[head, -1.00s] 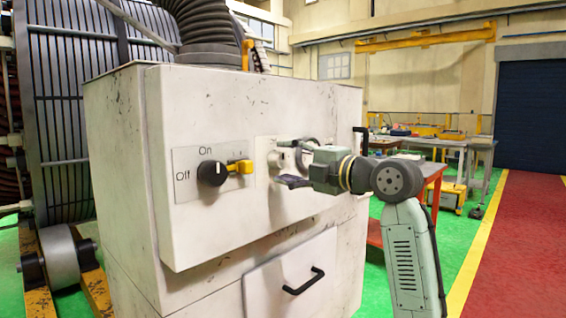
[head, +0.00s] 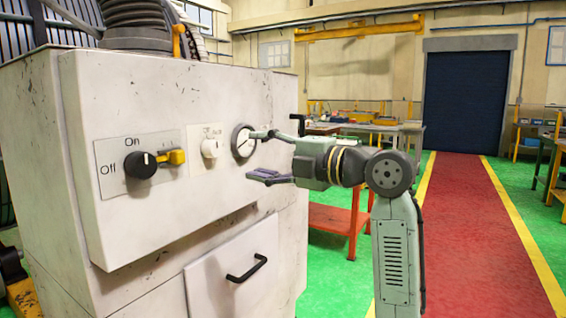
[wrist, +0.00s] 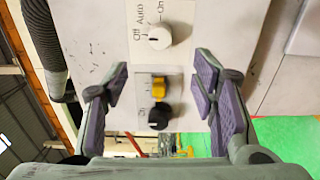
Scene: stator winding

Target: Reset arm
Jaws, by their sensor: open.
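My gripper (head: 262,155) is open and empty in the head view, in front of the right part of the white control cabinet (head: 230,105). Its fingers point left. The wrist view also shows the open gripper (wrist: 165,95), with purple-padded fingers on either side and nothing between them but the panel beyond. The panel has a black On/Off knob (head: 140,165) with a yellow lever (head: 173,156), a white knob (head: 211,148) and a round gauge (head: 244,142). The white knob (wrist: 160,36) and the black knob (wrist: 159,117) also show in the wrist view.
A drawer with a black handle (head: 246,268) is below the panel. An orange-framed table (head: 335,218) stands behind my arm.

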